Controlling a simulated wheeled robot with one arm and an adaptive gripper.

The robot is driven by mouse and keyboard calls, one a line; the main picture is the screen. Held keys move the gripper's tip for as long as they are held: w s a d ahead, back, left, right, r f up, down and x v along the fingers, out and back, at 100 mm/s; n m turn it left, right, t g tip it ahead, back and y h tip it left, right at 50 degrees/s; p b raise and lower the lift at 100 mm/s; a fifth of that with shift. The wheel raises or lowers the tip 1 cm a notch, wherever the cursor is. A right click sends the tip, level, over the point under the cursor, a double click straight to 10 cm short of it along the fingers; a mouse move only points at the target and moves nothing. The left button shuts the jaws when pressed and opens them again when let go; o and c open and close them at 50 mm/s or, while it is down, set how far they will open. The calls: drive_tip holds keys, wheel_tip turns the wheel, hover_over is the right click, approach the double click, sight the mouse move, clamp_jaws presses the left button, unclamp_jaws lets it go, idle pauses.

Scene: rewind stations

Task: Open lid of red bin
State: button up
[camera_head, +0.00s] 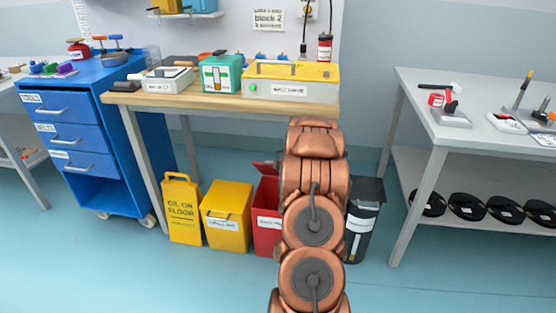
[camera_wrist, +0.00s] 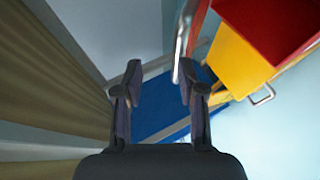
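The red bin (camera_head: 266,222) stands on the floor between the yellow bin and the black bin, its right part hidden behind my arm. Its red lid (camera_head: 265,168) shows as a tilted flap above the body, apparently raised; how far is hard to tell. In the wrist view the red bin (camera_wrist: 270,22) fills the upper right. A thin red strip (camera_wrist: 199,24) there, seemingly the lid edge-on, carries a silver handle (camera_wrist: 179,48). My gripper (camera_wrist: 160,82) is open, fingers apart; the handle's end is close to the right finger, contact unclear. The head view hides the gripper behind my arm.
A yellow bin (camera_head: 227,220) and a yellow floor sign (camera_head: 182,209) stand left of the red bin. A black bin (camera_head: 362,222) stands right. The workbench (camera_head: 225,102) overhangs them from behind. A grey table (camera_head: 430,135) stands further right. Front floor is clear.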

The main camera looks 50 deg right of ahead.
drive_tip(key=v, duration=0.7)
drive_tip(key=shift+s, duration=0.15)
drive_tip(key=shift+a, duration=0.1)
idle(0.4)
